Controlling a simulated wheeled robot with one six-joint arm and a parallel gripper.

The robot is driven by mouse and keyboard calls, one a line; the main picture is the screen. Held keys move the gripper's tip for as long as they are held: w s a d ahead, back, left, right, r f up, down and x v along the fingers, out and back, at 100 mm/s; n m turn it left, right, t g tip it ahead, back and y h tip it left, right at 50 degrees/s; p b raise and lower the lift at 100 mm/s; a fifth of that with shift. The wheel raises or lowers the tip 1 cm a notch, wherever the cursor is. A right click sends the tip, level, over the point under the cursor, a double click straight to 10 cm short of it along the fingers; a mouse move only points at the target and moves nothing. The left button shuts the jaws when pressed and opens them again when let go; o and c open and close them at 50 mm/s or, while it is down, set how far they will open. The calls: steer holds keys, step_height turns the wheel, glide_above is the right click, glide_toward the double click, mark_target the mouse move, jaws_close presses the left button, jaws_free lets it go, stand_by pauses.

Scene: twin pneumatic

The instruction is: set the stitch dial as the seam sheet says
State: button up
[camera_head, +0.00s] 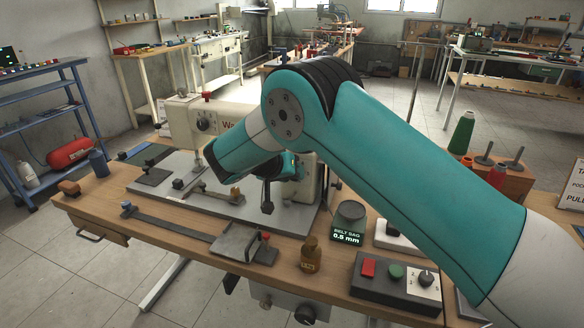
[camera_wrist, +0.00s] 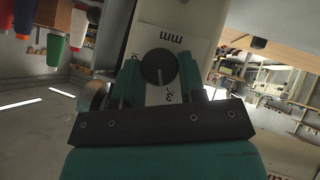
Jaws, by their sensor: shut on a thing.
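The stitch dial (camera_wrist: 159,66) is a dark round knob with a white pointer line, on the cream machine face, seen upside down in the wrist view. The pointer aims toward the bottom of the picture, near a printed mark that looks like a 3. The letters "mm" stand beyond the dial. My gripper (camera_wrist: 160,88) has its fingers on either side of the dial and is shut on it. In the head view my arm hides this dial and the grip. The sewing machine (camera_head: 182,112) stands behind my arm. A partly cut-off printed sheet (camera_head: 575,187) shows at the right edge; I cannot tell if it is the seam sheet.
The wooden bench (camera_head: 150,238) carries a brown bottle (camera_head: 311,254), a belt sag display (camera_head: 346,235) reading about 0.9 mm, and a control box (camera_head: 392,284) with red and green buttons and a knob. Thread spools (camera_head: 461,135) stand at the right. Another knob (camera_head: 205,123) sits on the machine's left part.

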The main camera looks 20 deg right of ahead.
steer(key=shift+h+p, duration=0.3)
steer(key=shift+h, duration=0.1)
steer(key=shift+n, duration=0.3)
steer(key=o, duration=0.9)
steer(key=shift+w+p+v, duration=0.15)
steer(key=shift+p+v, duration=0.2)
steer(key=shift+v, duration=4)
steer(key=shift+w+p+v, duration=0.1)
steer(key=shift+p+v, duration=0.25)
steer(key=shift+v, duration=4)
steer(key=shift+a, duration=0.1)
